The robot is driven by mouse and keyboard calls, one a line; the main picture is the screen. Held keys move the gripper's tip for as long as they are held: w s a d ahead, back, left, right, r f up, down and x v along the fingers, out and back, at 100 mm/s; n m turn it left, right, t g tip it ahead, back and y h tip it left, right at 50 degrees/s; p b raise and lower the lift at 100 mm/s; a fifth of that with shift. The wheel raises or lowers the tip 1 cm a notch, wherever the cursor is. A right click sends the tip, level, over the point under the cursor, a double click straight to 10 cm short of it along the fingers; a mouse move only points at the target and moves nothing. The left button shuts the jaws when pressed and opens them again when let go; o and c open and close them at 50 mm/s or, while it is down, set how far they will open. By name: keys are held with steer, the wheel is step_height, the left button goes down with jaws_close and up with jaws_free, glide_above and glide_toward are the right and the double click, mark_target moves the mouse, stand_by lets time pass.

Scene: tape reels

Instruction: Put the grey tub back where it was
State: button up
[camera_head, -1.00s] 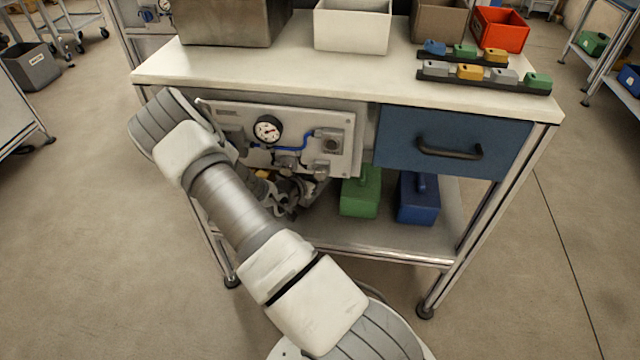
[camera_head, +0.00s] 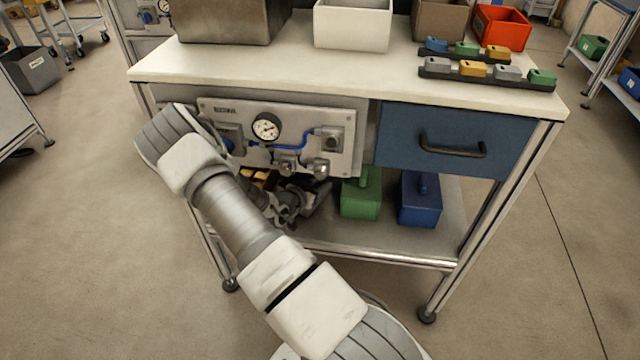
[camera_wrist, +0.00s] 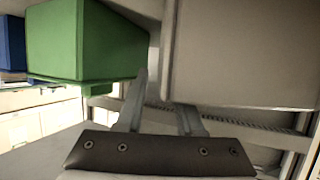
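A large smooth grey box-like body (camera_wrist: 240,50), which looks like the grey tub, fills the upper right of the wrist view. I cannot make it out in the head view, where my arm and the gauge panel cover that part of the shelf. My gripper (camera_wrist: 160,92) shows two fingers standing apart with an empty gap between them. The left fingertip is beside the grey body's edge; the right one ends at its border, its tip hidden. I cannot tell whether they touch. In the head view my gripper (camera_head: 290,205) is under the panel, above the lower shelf.
A green tub (camera_head: 360,198) and a blue tub (camera_head: 420,203) stand on the lower shelf (camera_head: 390,243) to the right of my gripper. The gauge panel (camera_head: 295,108) hangs just above. A blue drawer (camera_head: 455,135) is at right. Boxes stand on the worktop (camera_head: 330,68).

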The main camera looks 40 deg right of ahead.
steer(key=shift+r, duration=0.1)
steer(key=shift+a+r, duration=0.2)
steer(key=p+v, duration=0.3)
steer(key=v, duration=0.8)
steer(key=shift+s+a+p, duration=0.15)
steer(key=shift+a+p, duration=0.1)
steer(key=shift+p, duration=0.15)
